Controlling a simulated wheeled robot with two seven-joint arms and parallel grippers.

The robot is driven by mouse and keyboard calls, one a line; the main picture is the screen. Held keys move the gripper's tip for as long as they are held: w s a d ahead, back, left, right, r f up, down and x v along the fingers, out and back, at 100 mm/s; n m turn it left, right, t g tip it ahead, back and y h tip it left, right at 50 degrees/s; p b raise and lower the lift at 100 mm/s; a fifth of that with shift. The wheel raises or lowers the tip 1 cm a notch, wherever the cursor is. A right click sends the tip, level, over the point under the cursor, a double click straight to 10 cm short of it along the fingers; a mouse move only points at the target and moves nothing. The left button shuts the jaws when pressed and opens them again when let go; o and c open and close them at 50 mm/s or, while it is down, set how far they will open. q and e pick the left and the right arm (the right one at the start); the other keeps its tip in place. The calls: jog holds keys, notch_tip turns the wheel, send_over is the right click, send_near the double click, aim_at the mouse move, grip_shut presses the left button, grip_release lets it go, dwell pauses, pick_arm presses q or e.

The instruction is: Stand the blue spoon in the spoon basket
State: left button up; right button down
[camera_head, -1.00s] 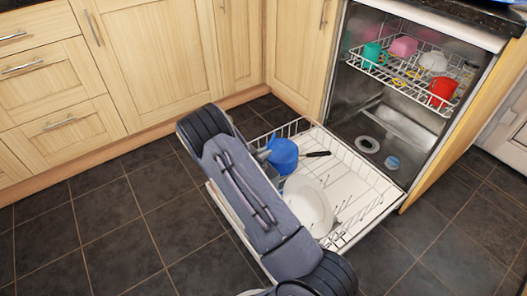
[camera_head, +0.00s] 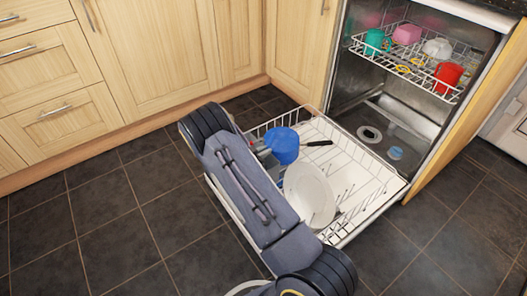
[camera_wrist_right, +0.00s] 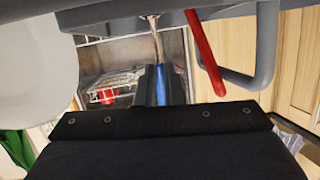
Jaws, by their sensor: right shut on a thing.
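My right gripper (camera_wrist_right: 161,88) is shut on the blue spoon (camera_wrist_right: 161,82), whose blue part shows between the dark fingers in the right wrist view. A thin silvery length runs up from the jaws. In the head view my right arm comes from the bottom and hides the spoon; its wrist end is at the left side of the pulled-out lower rack. A grey object with a loop, at the top of the wrist view, may be the spoon basket, but I cannot tell for sure. A red stick (camera_wrist_right: 205,55) hangs beside it. My left gripper is out of view.
The lower rack (camera_head: 365,175) holds a blue pan-like vessel (camera_head: 283,145), a dark handle (camera_head: 319,143) and a white plate (camera_head: 309,194). The upper rack (camera_head: 415,66) holds a red mug (camera_head: 447,75) and other cups. Wooden cabinets (camera_head: 150,50) stand behind; tiled floor lies free at left.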

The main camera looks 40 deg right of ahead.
jog(key=c, duration=1.5)
grip_release()
jog(key=p+v, duration=0.3)
jog(key=v, duration=0.4)
jog(key=shift+a+r, duration=0.1)
jog(key=shift+s+a, duration=0.1)
jog(key=shift+a, duration=0.2)
jog(key=shift+r, duration=0.1)
